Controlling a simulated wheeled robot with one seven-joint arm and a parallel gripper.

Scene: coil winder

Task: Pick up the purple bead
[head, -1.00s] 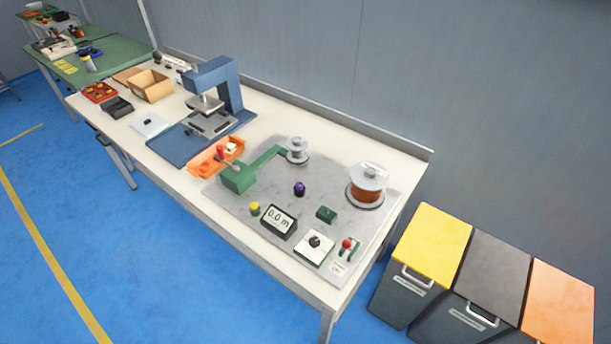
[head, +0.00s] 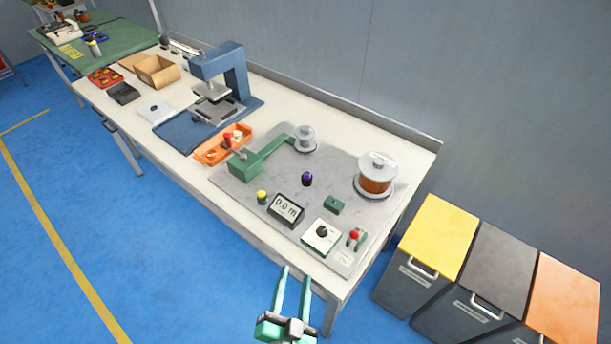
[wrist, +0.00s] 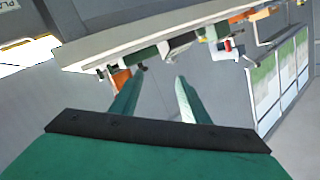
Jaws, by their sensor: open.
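The purple bead (head: 307,178) is a small dark purple piece on the grey plate (head: 335,169) of the coil winder, between the green arm and the small green block. My gripper (head: 296,272) is open and empty, in front of the table's near edge, nearer to the camera than the bead and well apart from it. In the wrist view the two green fingers of my gripper (wrist: 158,82) are spread with nothing between them. I cannot make out the bead in the wrist view.
Around the bead stand a copper wire spool (head: 376,176), a small spool (head: 305,139), a green arm (head: 262,154), a meter reading 0.0 m (head: 286,209), a yellow knob (head: 262,196), a green block (head: 334,205) and a red-topped lever (head: 354,236). Bins (head: 437,235) stand right of the table.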

